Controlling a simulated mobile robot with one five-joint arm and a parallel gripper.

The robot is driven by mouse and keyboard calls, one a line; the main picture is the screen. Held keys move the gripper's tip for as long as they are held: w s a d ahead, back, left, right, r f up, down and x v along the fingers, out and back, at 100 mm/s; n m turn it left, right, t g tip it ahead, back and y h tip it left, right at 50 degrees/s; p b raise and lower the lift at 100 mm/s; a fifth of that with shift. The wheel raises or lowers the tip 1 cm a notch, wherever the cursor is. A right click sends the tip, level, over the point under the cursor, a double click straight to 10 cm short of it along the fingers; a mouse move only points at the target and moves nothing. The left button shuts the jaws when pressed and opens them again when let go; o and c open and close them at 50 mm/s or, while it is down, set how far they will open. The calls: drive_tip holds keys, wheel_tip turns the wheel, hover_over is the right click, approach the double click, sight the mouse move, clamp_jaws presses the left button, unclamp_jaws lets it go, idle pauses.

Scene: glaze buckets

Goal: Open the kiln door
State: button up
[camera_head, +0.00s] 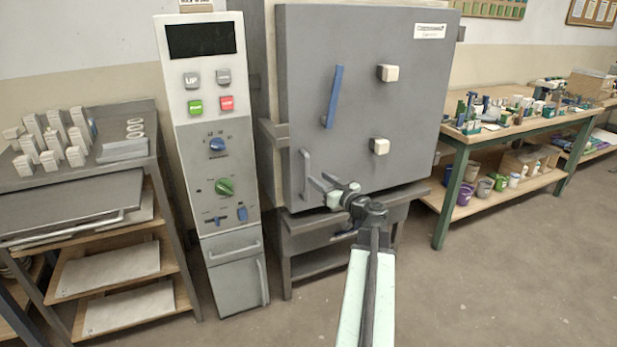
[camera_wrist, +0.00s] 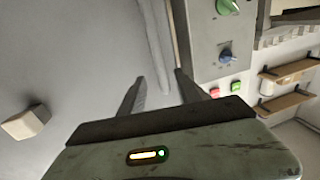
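The kiln door (camera_head: 350,110) is a large grey panel that looks shut. A grey upright bar handle (camera_head: 305,170) is at its lower left. A separate blue bar (camera_head: 334,97) sits higher on the door. My gripper (camera_head: 314,182) is at the door's lower left, just right of the grey handle. In the wrist view my gripper (camera_wrist: 160,78) has its two dark fingers apart, and the grey handle (camera_wrist: 156,45) runs into the gap between them. I cannot tell whether a finger touches it.
A control panel (camera_head: 210,130) with buttons and knobs stands close left of the kiln. Two pale blocks (camera_head: 387,73) stick out of the door. A shelf rack (camera_head: 100,200) is at the left and a workbench (camera_head: 470,137) at the right. Floor (camera_head: 480,290) in front right is clear.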

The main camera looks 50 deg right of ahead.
drive_tip(key=w+d, duration=0.1)
drive_tip(key=w, duration=0.6)
drive_tip(key=shift+w+d, duration=0.15)
drive_tip(key=shift+w, duration=0.2)
clamp_jaws()
idle(0.9)
